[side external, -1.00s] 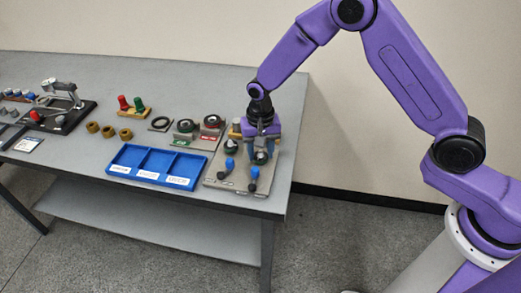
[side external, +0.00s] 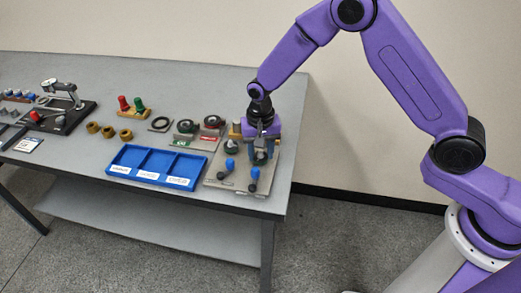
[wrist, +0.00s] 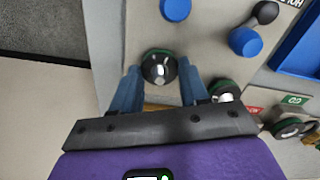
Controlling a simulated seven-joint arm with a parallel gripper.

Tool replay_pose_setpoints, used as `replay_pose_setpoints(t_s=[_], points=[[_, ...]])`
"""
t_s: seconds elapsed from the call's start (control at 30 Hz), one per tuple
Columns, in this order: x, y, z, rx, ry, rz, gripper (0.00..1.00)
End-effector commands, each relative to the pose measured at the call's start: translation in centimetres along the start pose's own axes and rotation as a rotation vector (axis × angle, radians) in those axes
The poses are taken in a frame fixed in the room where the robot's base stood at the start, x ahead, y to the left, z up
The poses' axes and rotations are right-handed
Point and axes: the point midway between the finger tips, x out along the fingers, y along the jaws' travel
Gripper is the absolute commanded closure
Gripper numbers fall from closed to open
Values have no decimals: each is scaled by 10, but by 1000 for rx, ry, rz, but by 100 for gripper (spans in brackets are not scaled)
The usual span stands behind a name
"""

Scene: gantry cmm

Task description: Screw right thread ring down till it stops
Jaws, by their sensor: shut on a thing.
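The right thread ring (wrist: 151,70) is a dark ring with a green edge around a shiny metal centre. It sits on the grey fixture plate (side external: 235,187), near the table's right end. My gripper (wrist: 159,74) points down over it, with one blue finger on each side, shut on the ring. In the side view my gripper (side external: 260,154) mostly hides this ring. The other thread ring (side external: 231,144) stands to its left on the same plate and also shows right of my fingers in the wrist view. How far down the held ring sits cannot be told.
Two blue-knobbed handles (side external: 229,165) stand at the plate's front, close to the fingers. A blue three-part tray (side external: 155,166) lies to the left. Behind it are gauge rings on green- and red-labelled stands (side external: 182,140). The table's right edge is close by.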

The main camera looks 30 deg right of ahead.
Motion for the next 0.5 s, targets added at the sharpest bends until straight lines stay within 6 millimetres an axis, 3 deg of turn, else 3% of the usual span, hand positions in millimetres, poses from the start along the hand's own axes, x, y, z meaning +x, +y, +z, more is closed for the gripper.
replay_pose_setpoints(t_s=[0.37,0.4,0.47,0.5], points=[[1,0,2,-3,-3,3,86],[1,0,2,-3,-4,3,49],[1,0,2,-3,-4,3,30],[1,0,2,-3,-3,3,30]])
